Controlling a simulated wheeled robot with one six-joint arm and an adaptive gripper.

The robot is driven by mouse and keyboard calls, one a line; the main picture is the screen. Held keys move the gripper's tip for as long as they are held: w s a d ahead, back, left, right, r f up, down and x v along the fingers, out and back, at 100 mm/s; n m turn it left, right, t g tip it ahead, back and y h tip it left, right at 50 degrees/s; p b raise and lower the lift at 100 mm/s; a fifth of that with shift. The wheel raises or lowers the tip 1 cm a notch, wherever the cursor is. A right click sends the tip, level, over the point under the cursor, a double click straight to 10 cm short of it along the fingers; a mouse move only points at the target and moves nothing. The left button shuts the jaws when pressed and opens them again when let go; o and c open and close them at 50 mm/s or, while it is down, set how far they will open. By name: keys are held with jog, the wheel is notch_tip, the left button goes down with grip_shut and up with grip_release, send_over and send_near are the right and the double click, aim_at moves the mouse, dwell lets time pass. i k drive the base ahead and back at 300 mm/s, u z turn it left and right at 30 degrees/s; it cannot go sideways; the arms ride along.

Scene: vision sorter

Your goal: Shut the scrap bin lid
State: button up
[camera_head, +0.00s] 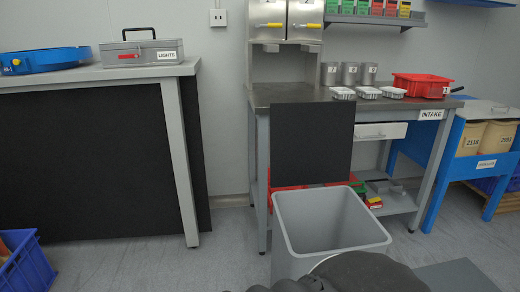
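The scrap bin (293,247) is a tall grey open-topped bin on the floor, in the lower middle of the head view. A flat black panel (312,143), which looks like its lid, stands upright at the bin's back edge. The bin's mouth is uncovered and the part of the inside that I see looks empty. A dark rounded part of my own arm shows at the bottom edge and hides the bin's front right. My gripper's fingers do not show.
Behind the bin stands the INTAKE workbench (278,95) with a red tray (422,86) and several metal cups and white dishes. A grey bench (180,70) with a toolbox (141,51) is left. A blue crate (28,268) is lower left. Floor left of the bin is clear.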

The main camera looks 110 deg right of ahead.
aim_at(311, 142)
jog(key=i, duration=0.5)
jog(key=u, duration=2.6)
jog(key=k, duration=2.25)
jog(key=u, duration=3.05)
